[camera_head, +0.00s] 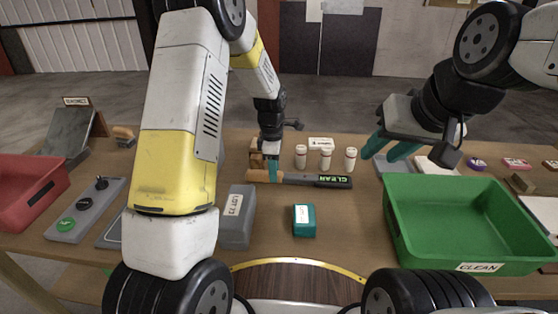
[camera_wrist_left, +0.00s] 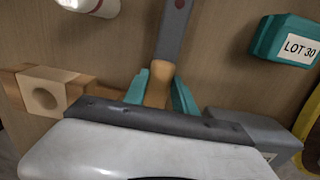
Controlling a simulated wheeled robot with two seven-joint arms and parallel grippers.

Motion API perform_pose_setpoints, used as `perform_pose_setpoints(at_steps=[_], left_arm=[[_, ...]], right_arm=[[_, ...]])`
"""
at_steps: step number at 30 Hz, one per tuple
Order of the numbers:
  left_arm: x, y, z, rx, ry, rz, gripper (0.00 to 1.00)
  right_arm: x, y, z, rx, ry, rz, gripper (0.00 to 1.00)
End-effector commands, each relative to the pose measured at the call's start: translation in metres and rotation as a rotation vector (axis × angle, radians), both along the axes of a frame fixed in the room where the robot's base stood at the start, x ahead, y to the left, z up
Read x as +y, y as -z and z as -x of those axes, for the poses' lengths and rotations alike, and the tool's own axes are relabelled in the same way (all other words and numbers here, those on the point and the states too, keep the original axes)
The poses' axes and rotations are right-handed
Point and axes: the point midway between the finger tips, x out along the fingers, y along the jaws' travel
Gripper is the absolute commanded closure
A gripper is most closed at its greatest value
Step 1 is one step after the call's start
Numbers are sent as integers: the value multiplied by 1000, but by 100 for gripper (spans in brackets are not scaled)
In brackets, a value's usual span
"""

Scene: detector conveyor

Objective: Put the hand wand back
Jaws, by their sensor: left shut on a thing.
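The hand wand (camera_head: 315,180) is a dark bar with a tan handle and a green "CLEAN" display. It lies level at or just above the table, pointing right in the head view. My left gripper (camera_head: 272,172) is shut on its handle. In the left wrist view the teal fingers (camera_wrist_left: 162,92) sit on both sides of the tan handle, and the grey wand body (camera_wrist_left: 175,35) extends away. A wooden block with a round recess (camera_wrist_left: 42,97) is beside the gripper; it is partly hidden in the head view (camera_head: 256,150). My right gripper (camera_head: 382,154) is open and empty above the table, at right.
A green "CLEAN" bin (camera_head: 468,252) stands at right and a red bin (camera_head: 30,205) at left. A grey lot box (camera_head: 237,222) and teal box (camera_head: 304,221) stand in front of the wand. Several white bottles (camera_head: 326,158) stand just behind it. A button panel (camera_head: 90,208) lies left.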

Motion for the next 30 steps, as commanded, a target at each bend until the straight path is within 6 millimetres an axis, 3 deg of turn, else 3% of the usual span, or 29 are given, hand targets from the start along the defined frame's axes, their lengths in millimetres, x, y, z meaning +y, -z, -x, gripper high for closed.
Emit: perform_pose_setpoints(at_steps=[11, 12, 15, 25, 30], left_arm=[[-1, 8, 0, -1, 0, 1, 100], [-1, 9, 0, -1, 0, 1, 66], [-1, 8, 0, -1, 0, 1, 46], [-1, 7, 0, -1, 0, 1, 46], [0, -10, -1, -5, 0, 1, 46]], right_arm=[[0, 0, 0, 0, 0, 0, 64], [0, 0, 0, 0, 0, 0, 64], [0, 0, 0, 0, 0, 0, 64], [0, 0, 0, 0, 0, 0, 64], [0, 0, 0, 0, 0, 0, 64]])
